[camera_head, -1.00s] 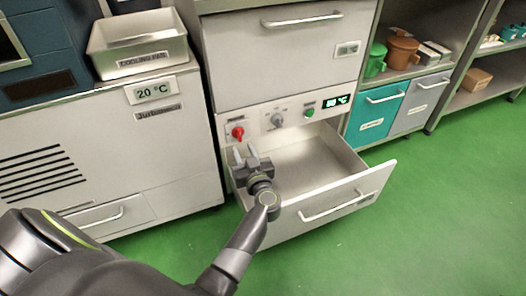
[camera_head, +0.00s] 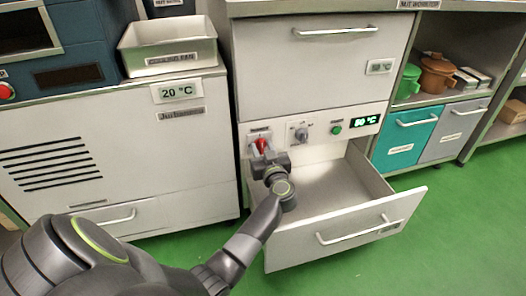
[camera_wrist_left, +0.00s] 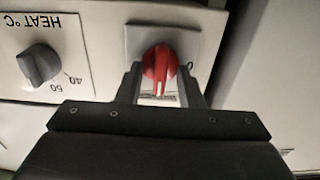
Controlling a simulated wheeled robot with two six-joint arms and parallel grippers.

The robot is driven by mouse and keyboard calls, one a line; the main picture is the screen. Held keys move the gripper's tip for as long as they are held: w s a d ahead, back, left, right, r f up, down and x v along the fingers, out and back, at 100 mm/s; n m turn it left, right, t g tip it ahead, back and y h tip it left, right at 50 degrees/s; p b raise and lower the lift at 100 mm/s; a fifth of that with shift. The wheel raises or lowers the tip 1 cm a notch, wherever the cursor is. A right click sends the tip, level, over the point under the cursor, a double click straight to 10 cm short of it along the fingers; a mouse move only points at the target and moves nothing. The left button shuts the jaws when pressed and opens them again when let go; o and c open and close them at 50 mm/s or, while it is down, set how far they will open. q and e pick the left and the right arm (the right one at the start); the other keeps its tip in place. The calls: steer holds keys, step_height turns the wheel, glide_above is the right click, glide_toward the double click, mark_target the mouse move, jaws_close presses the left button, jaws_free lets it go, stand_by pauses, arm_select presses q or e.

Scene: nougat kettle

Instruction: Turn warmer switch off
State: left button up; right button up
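The red warmer switch knob (camera_head: 261,144) is at the left end of the drawer unit's control panel (camera_head: 310,119). The knob also shows in the left wrist view (camera_wrist_left: 159,62), where its white mark points down in that upside-down picture. My left gripper (camera_head: 263,154) is at the knob. In the left wrist view my left gripper (camera_wrist_left: 160,80) has its two fingers apart, one on each side of the knob's lower part. Narrow gaps seem to show between fingers and knob; contact is not clear. My right gripper is not in view.
A grey heat knob (camera_head: 301,134), a green button (camera_head: 336,129) and a lit green display (camera_head: 366,121) share the panel. Below, an empty drawer (camera_head: 345,231) stands open under my left arm. A cooling pan (camera_head: 168,44) sits on the cabinet at left.

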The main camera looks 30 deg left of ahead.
arm_select(q)
steer(key=shift+c, duration=0.4)
jaws_close()
